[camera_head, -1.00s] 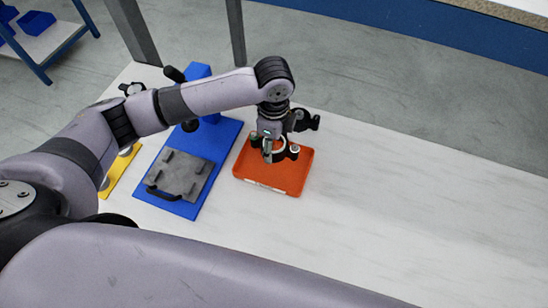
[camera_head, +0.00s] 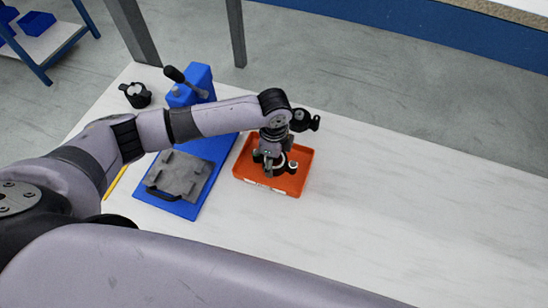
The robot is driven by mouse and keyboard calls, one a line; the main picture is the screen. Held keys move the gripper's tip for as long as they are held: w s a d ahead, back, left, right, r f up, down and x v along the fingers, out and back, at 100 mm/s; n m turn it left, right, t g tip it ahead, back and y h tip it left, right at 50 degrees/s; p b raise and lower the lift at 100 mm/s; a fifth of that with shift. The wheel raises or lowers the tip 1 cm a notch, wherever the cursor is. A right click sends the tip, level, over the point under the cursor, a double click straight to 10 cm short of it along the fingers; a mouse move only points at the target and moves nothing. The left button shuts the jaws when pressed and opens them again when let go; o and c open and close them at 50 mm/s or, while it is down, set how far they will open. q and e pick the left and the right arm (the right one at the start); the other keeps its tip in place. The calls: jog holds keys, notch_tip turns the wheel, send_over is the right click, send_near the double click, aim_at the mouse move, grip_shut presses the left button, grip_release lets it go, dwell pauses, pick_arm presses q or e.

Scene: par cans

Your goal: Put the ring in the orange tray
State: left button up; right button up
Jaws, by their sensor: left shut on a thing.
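The orange tray (camera_head: 296,186) lies on the white table, right of the blue press. My left gripper (camera_head: 275,168) points down over the tray, low at its middle. It is shut on the ring (camera_head: 282,171), a pale, small thing mostly hidden by the fingers. I cannot tell whether the ring touches the tray floor. My right gripper does not show.
A blue press (camera_head: 190,208) with a grey plate (camera_head: 180,176) and a black lever stands left of the tray. A black round part (camera_head: 136,94) sits at the table's back left. A yellow tray edge (camera_head: 117,182) shows beside my arm. The table's right side is clear.

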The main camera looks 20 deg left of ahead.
pick_arm(q)
jog(key=o, duration=1.1)
notch_tip(320, 180, up, 12)
jog(key=shift+r, duration=0.2)
